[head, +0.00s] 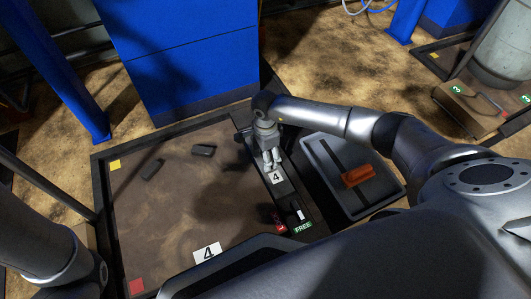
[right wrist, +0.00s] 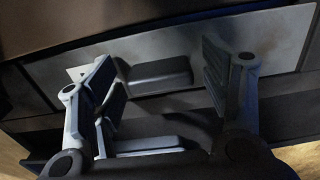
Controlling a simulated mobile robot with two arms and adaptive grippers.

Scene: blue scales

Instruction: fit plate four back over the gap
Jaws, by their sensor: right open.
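A narrow grey plate with a white 4 label (head: 277,178) lies along the right edge of the large brown scale deck (head: 150,215). I take it to be plate four. My right gripper (head: 272,160) is just above the plate's far part, pointing down. In the right wrist view, a pale metal plate (right wrist: 215,45) carries a raised dark block (right wrist: 160,73). The open fingers of my right gripper (right wrist: 160,95) appear on either side of this block, without visible contact. The gap is not clearly visible. My left gripper is out of view.
A grey tray (head: 383,202) with an orange block (head: 358,175) is right of the plate. A red piece (head: 280,227) and a green FREE label (head: 303,228) are by its near end. Two dark blocks lie on the deck. A blue cabinet (head: 185,55) stands behind.

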